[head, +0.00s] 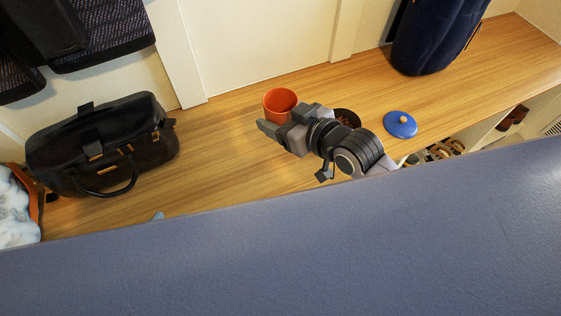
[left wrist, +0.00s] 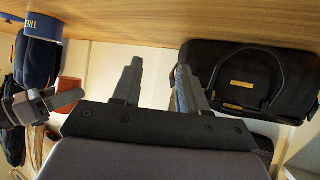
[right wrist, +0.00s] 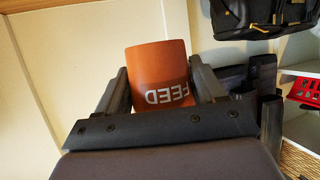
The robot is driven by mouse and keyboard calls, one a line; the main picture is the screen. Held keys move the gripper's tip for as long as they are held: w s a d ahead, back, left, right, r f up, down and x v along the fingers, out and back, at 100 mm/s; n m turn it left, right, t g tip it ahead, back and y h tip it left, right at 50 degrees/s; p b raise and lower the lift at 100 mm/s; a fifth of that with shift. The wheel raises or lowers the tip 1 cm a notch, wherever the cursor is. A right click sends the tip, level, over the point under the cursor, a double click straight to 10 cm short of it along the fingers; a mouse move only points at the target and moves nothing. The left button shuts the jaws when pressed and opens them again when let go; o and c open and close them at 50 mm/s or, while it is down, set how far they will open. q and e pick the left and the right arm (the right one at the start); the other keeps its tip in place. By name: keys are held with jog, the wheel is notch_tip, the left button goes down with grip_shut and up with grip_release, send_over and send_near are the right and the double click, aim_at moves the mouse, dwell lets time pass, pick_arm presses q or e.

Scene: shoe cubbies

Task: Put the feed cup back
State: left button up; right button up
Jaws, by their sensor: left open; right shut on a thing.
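The orange feed cup (head: 280,104) is held in my right gripper (head: 272,120), which reaches in from the right in the head view. In the right wrist view the cup (right wrist: 158,75) sits between both fingers, with the word FEED on its side inverted. The left wrist view shows the cup (left wrist: 68,83) clear of the bench top. My left gripper (left wrist: 155,75) is open and empty, facing the wall beside the black bag. Only a small tip of it shows in the head view. A dark round piece (head: 347,117) on the bench is partly hidden by my right arm.
A black bag (head: 110,145) stands at left and a navy bag (head: 430,38) at back right. Shoes (head: 440,150) sit in cubbies below. The bench between the black bag and cup is clear.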

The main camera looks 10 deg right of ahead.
jog(key=b, duration=0.4)
send_over(281, 165)
notch_tip(281, 165, down, 11)
jog(key=shift+r, duration=0.15)
jog(key=shift+f, duration=0.5)
notch_tip(281, 165, down, 4)
jog(key=shift+r+b, duration=0.25)
jog(key=shift+b, duration=0.65)
jog(key=shift+f, duration=0.3)
pick_arm(q)
jog(key=d, duration=0.1)
jog(key=w+d+h, duration=0.1)
jog(key=d, duration=0.1)
jog(key=w+d+h, duration=0.1)
jog(key=shift+d+t, duration=0.3)
jog(key=shift+t, duration=0.1)
pick_arm(e)
jog(key=shift+r, duration=0.1)
jog(key=o, duration=1.1)
jog(key=shift+f, duration=0.2)
